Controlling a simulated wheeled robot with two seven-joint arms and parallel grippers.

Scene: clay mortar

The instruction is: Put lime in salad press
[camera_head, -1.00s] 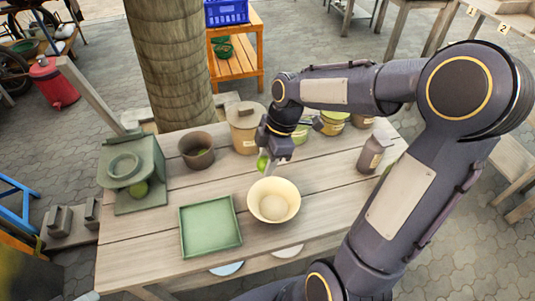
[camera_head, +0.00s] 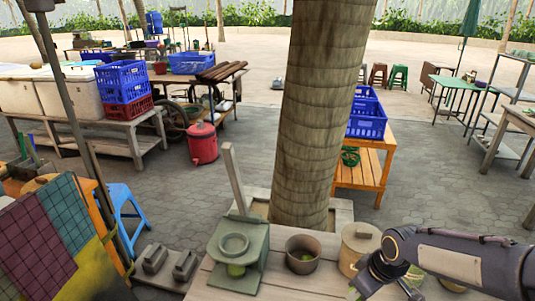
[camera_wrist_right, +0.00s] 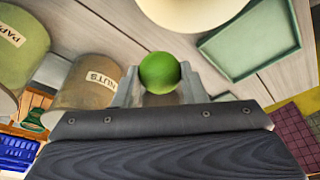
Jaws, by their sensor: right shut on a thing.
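The salad press (camera_head: 238,258) is a green block with a ring on top, at the left end of the table in the head view. Its pale lever (camera_head: 232,178) stands raised. My left gripper is not in view.
A brown pot (camera_head: 302,254) and a lidded tan jar (camera_head: 358,247) stand right of the press. A thick trunk (camera_head: 315,120) rises behind the table. The wrist view shows the "NUTS" jar (camera_wrist_right: 95,80), a cream bowl (camera_wrist_right: 195,8) and a green tray (camera_wrist_right: 245,42).

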